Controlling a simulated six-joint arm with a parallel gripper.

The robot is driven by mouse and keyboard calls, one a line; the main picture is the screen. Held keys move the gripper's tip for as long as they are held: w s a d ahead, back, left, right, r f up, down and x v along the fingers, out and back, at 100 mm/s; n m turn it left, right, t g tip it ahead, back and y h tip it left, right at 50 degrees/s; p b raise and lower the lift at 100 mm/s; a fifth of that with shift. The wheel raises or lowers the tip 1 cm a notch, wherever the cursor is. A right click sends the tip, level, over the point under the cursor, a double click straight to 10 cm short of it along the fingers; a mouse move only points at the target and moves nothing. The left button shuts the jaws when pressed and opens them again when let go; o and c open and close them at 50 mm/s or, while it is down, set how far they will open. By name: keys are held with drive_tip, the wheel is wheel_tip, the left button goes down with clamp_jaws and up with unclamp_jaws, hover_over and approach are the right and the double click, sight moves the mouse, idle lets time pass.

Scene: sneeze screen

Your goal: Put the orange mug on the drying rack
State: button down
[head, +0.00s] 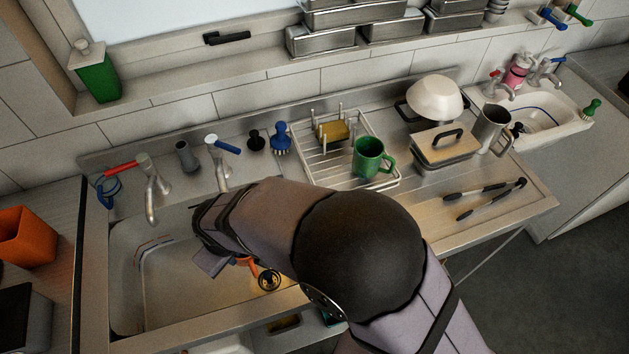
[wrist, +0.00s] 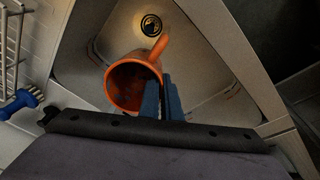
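The orange mug (wrist: 133,83) shows in the wrist view over the sink basin, its open mouth toward the camera and its handle toward the drain. My gripper (wrist: 163,84) has its two blue fingers close together at the mug's rim, one on each side of the wall, and looks shut on it. In the head view my arm hides most of the mug; only a bit of orange (head: 246,262) shows. I cannot tell whether the mug touches the basin floor. The white wire drying rack (head: 387,184) stands right of the sink, holding a green mug (head: 369,158) and a yellow sponge (head: 333,131).
The sink (head: 150,300) has a tap (head: 219,165) with a blue lever behind it. Blue (head: 280,141) and black brushes stand left of the rack. A lidded metal container (head: 446,148), a steel pitcher (head: 489,130) and tongs (head: 483,198) lie to its right. The rack's front left looks bare.

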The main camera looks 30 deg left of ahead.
idle(0.4)
drive_tip(key=shift+w+r, duration=0.15)
drive_tip(key=shift+w, duration=0.45)
drive_tip(key=w+d+r+n+g+h+b, duration=0.1)
drive_tip(key=w+d+r+n, duration=0.15)
drive_tip(key=w, duration=0.45)
drive_tip(key=w+d+r+n+b, duration=0.1)
drive_tip(key=w+r+n, duration=0.15)
drive_tip(key=w, duration=0.55)
drive_tip(key=w+d+r+n+h+b, duration=0.1)
drive_tip(key=w+d+r+n, duration=0.2)
drive_tip(key=w+d, duration=0.3)
drive_tip(key=w+d+r+n+b, duration=0.1)
drive_tip(key=w+d+r+n, duration=0.35)
drive_tip(key=w, duration=0.25)
drive_tip(key=shift+m, duration=0.45)
drive_tip(key=shift+s+d+f+p, duration=0.15)
drive_tip(key=shift+f+p, duration=0.6)
drive_tip(key=shift+f, duration=1.95)
drive_tip(key=shift+s+d+f+p, duration=0.2)
drive_tip(key=shift+f+p, duration=0.55)
drive_tip(key=shift+f, duration=1.9)
drive_tip(key=shift+w, duration=0.15)
